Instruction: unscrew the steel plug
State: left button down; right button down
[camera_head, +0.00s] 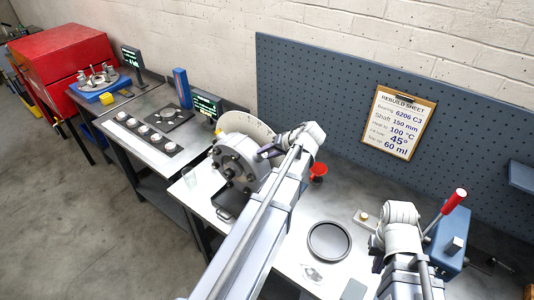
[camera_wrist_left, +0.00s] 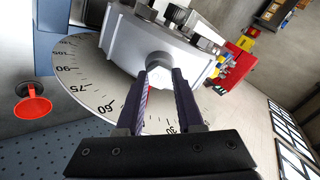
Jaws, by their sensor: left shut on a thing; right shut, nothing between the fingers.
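The steel plug (camera_wrist_left: 159,64) shows in the left wrist view as a round grey piece on the side of the grey metal housing (camera_wrist_left: 125,45). The housing with its round bolted face (camera_head: 236,160) also stands on the bench in the head view. My left gripper (camera_head: 264,153) reaches the housing from the right. In the left wrist view its dark fingers (camera_wrist_left: 160,80) are shut on the plug, at the housing. The plug's threads are hidden. My right gripper (camera_head: 378,243) is at the lower right, away from the housing, shut and empty; its fingertips are hard to make out.
A white angle dial (camera_wrist_left: 88,80) stands behind the housing. A dark ring (camera_head: 329,241) lies on the bench between my arms. A blue press with a red lever (camera_head: 447,212) stands at the right.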

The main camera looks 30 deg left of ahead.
pick_arm(q)
jog(key=n, duration=1)
jog(key=shift+n, duration=4.2)
jog(key=shift+d+r+n, duration=0.1)
jog(key=shift+n, duration=0.8)
jog(key=shift+d+r+p, duration=0.2)
jog(key=shift+r+p, duration=0.05)
jog(key=shift+p, duration=0.1)
